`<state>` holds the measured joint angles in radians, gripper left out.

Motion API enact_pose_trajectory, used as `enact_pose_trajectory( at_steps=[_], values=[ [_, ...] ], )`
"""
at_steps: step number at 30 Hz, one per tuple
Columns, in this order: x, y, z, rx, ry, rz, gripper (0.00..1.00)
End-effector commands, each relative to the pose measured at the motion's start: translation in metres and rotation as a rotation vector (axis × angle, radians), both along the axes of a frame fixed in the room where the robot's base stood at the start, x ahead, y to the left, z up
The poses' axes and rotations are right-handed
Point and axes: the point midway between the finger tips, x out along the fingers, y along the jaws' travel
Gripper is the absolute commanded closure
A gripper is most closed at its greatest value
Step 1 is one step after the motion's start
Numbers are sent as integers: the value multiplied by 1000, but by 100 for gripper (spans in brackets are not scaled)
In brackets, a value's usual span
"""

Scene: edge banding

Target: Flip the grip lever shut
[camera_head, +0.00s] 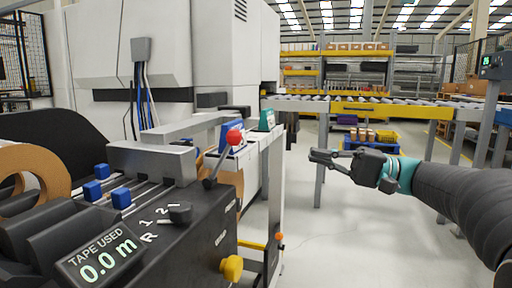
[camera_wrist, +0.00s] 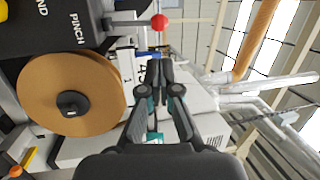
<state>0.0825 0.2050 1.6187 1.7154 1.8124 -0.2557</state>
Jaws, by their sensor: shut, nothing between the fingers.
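A lever with a red ball knob (camera_head: 234,138) stands up and leans right on the dark machine body (camera_head: 185,235) at the left in the head view. I take it for the grip lever; its label is too small to read. The red ball also shows at the top of the wrist view (camera_wrist: 160,22), beyond my fingertips. My gripper (camera_head: 320,157) is shut and empty, in free air to the right of the machine and apart from the lever. Its closed fingers (camera_wrist: 160,68) point up in the wrist view.
A roll of brown edge band (camera_head: 40,170) sits on the machine. A black selector knob (camera_head: 180,213), a yellow knob (camera_head: 231,267) and a "TAPE USED 0.0 m" display (camera_head: 97,258) are on its body. A roller conveyor (camera_head: 370,108) stands behind. Open floor lies between machine and arm.

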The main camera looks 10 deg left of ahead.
Motion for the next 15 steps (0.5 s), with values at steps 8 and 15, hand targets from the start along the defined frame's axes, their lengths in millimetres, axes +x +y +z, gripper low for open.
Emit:
enact_pose_trajectory(
  at_steps=[8, 15],
  values=[
    [0, 1, 0, -2, 1, 0, 100],
    [-4, 22, 4, -3, 1, 3, 100]
  ],
)
